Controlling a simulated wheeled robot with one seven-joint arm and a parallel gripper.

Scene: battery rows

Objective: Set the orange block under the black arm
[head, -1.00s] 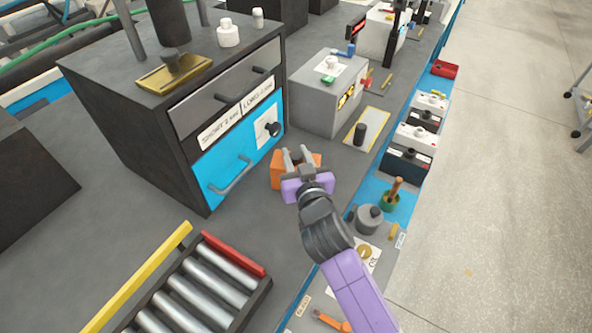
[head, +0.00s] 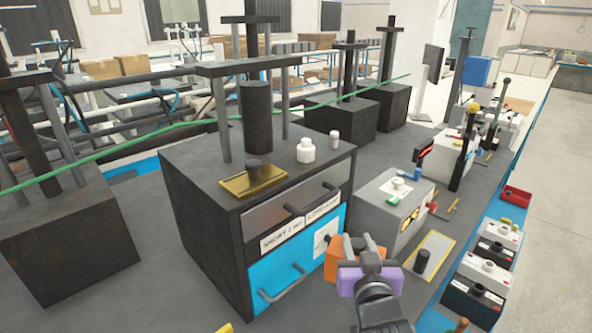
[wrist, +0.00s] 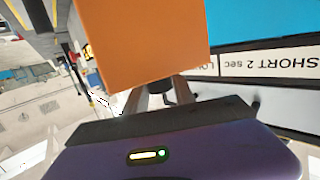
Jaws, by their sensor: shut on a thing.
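The orange block (head: 342,262) is held by my gripper (head: 360,246), in front of the right part of the dark press cabinet (head: 190,215). In the wrist view the block (wrist: 140,40) fills the upper middle, between the fingers. A black cylinder (head: 257,112) hangs from a dark crossbar above the cabinet top, probably the black arm. A brass plate (head: 232,184) with a small dark knob lies below and in front of it. My gripper is lower than the cabinet top, and its purple body hides part of the block.
Drawer handles (head: 283,283) stick out in front. A grey box (head: 395,215) and a dark peg (head: 422,262) are to the right. Similar presses stand behind and left.

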